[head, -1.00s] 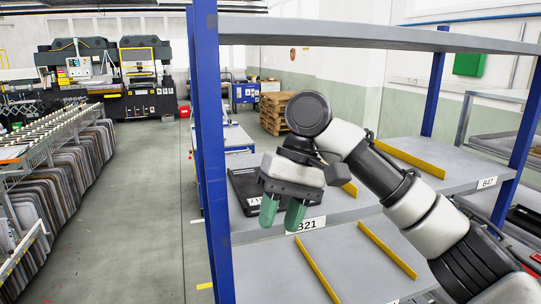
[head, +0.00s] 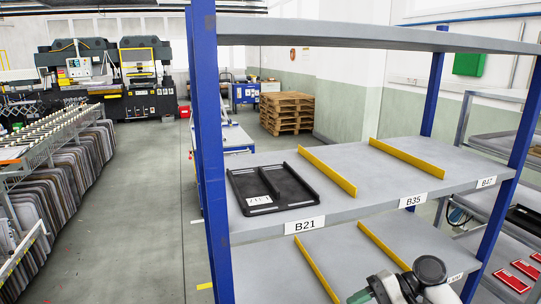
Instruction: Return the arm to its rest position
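My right arm comes in at the bottom right of the head view, low in front of the shelf rack. Its gripper (head: 360,296) is cut off by the bottom edge; only a bit of one green finger and the pale gripper body show, so I cannot tell whether it is open or shut. My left gripper is not in view. A black tray (head: 270,188) with a white label lies flat on the middle shelf (head: 345,195), above the B21 tag. The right gripper is apart from it, lower and to the right.
The rack has blue posts (head: 212,150), a grey upper shelf (head: 380,37) and yellow dividers (head: 326,170). The middle shelf is bare right of the tray. Wooden pallets (head: 287,113) stand behind. Red-labelled items (head: 510,280) lie at the lower right. The aisle (head: 155,180) on the left is clear.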

